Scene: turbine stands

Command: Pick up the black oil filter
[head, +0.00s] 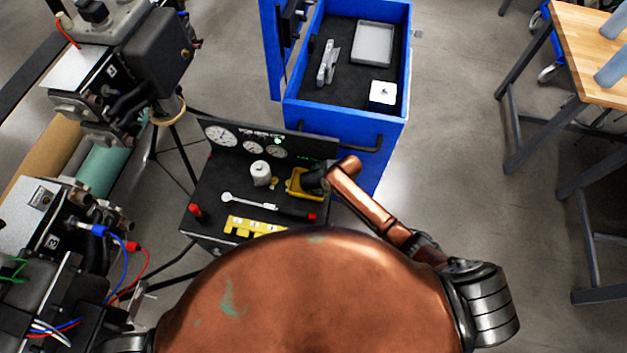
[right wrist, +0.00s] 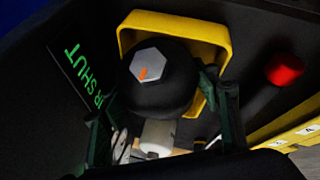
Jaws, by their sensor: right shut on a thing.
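The black oil filter (right wrist: 160,88) is round, with a grey hex end that bears an orange mark. It sits at the yellow tray (right wrist: 215,35), whose rim shows behind and beside it. My right gripper (right wrist: 165,118) has its dark green fingers on either side of the filter and is shut on it. In the head view the right gripper (head: 318,178) is over the yellow tray (head: 296,187) on the black cart, and it hides much of the filter. I cannot tell whether the filter is clear of the tray. My left gripper is not in view.
The black cart top (head: 222,180) also holds a white canister (head: 261,172), a ratchet wrench (head: 262,206), a yellow numbered strip (head: 250,227) and a red knob (head: 195,210). A gauge panel stands behind. A blue drawer cabinet (head: 345,117) is close behind; turbine stands are left.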

